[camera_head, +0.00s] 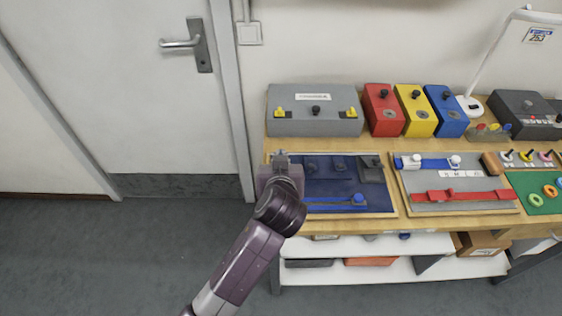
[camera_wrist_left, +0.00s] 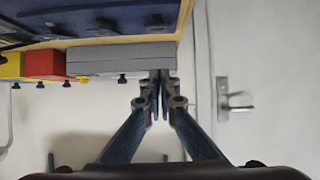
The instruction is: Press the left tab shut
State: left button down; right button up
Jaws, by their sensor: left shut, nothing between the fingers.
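A grey box (camera_head: 315,122) stands at the back left of the bench. It has a small yellow tab (camera_head: 280,112) at its left, a black knob (camera_head: 316,110) in the middle and another yellow tab (camera_head: 351,112) at its right. My left gripper (camera_head: 281,156) is shut and empty, in front of the box's left end and over the left edge of the dark blue board (camera_head: 325,190). In the left wrist view the shut fingers (camera_wrist_left: 160,76) overlap one end of the grey box (camera_wrist_left: 120,58). The left tab is not clearly visible there. My right gripper is not in view.
Red (camera_head: 383,112), yellow (camera_head: 415,112) and blue (camera_head: 446,112) boxes stand right of the grey box. A grey board with a red strap (camera_head: 460,196) lies right of the blue board. A door (camera_head: 110,90) is at the left, with clear floor before it.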

pick_arm(q)
jog(key=x, duration=0.3)
jog(key=shift+w+r+p, duration=0.1)
jog(key=shift+p, duration=0.2)
jog(key=f, duration=0.2)
jog(key=shift+s+f+p, duration=0.3)
jog(key=shift+p, duration=0.05)
jog(key=shift+s+d+f, duration=0.1)
jog(key=shift+s+f, duration=0.15)
jog(key=shift+f, duration=0.55)
